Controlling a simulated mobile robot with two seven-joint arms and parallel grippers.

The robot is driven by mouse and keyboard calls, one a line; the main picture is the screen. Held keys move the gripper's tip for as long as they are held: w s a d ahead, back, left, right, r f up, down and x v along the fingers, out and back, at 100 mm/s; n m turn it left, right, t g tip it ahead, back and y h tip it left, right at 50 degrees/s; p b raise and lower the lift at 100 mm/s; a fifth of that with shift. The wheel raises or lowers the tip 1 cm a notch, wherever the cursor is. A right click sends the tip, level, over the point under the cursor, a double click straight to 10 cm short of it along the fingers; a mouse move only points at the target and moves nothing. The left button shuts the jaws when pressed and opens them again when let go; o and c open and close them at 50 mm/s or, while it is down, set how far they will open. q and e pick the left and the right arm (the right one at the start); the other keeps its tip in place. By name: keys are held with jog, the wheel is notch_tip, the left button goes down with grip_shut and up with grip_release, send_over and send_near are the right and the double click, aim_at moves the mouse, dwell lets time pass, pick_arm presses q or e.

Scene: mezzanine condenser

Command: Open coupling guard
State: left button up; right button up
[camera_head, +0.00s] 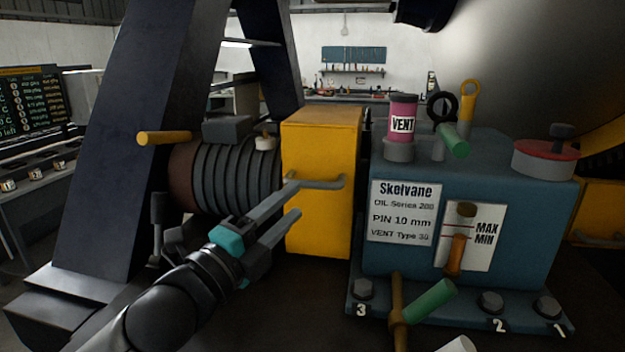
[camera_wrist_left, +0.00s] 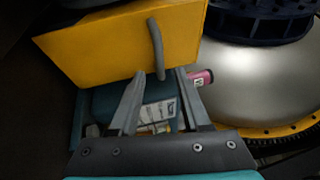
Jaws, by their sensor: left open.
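The coupling guard (camera_head: 320,135) is a yellow box, closed, between the ribbed grey motor and the blue pump housing. Its grey bar handle (camera_head: 325,184) runs across the front face. My left gripper (camera_head: 295,199) is in front of the guard with its fingers apart, near the left end of the handle. In the left wrist view the guard (camera_wrist_left: 110,48) fills the upper left. The handle (camera_wrist_left: 156,48) points down, its lower end appearing between the fingertips of my left gripper (camera_wrist_left: 160,74). I cannot tell whether they touch. My right gripper does not show.
The blue housing (camera_head: 470,195) stands right of the guard, with a pink VENT cylinder (camera_head: 402,118), a sight gauge (camera_head: 460,238) and a green-handled lever (camera_head: 430,301). The ribbed motor (camera_head: 230,175) and a dark slanted column (camera_head: 140,130) are on the left.

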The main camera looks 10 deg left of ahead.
aim_at(310, 187)
pick_arm(q)
jog(key=shift+p+x, duration=0.7)
jog(key=shift+x, duration=2.85)
grip_shut()
